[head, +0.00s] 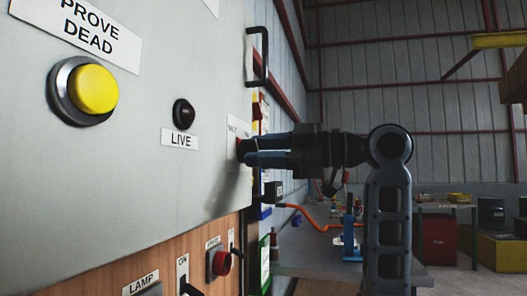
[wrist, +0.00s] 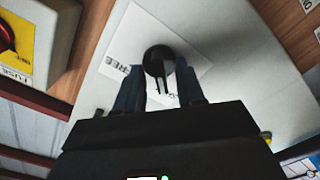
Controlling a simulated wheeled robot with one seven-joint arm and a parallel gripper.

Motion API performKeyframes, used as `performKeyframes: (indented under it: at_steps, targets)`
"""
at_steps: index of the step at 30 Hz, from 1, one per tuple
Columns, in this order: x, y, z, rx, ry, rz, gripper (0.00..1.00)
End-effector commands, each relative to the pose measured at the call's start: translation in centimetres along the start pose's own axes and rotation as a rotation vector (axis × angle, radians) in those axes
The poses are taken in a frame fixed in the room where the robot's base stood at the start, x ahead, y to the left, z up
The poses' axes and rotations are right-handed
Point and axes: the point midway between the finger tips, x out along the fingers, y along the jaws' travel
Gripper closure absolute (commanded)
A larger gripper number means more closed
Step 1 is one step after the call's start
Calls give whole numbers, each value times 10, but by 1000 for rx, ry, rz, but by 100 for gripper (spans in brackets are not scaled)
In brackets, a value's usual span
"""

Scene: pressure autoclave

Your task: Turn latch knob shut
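The latch knob (wrist: 159,60) is black and round with a narrow pointer bar, set on a white plate (wrist: 135,35) lettered "FREE" on the grey panel. In the wrist view the pointer bar points down the picture, between my fingers. My gripper (wrist: 160,82) has one finger on each side of the knob, and both appear to touch it. In the head view my gripper (head: 243,151) reaches left to the panel face, and its fingers hide most of the knob. A small patch of red shows at the fingertips.
The grey panel (head: 175,90) carries a yellow "PROVE DEAD" button (head: 94,89), a dark "LIVE" lamp (head: 184,113) and a black handle (head: 259,58). Below are a red knob (head: 219,262) and switches on wood. A bench (head: 330,250) stands behind my arm.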

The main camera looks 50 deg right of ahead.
Motion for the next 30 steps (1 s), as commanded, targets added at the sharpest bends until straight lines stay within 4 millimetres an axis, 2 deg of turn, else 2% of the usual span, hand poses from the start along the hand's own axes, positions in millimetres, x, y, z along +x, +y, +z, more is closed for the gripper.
performKeyframes:
  at_steps: [7,15,21,30]
  targets:
    - [-8,0,0,1,0,1,62]
    - [-51,0,1,-1,-2,3,62]
    - [-74,0,1,1,-1,1,62]
    - [-78,0,0,0,0,0,62]
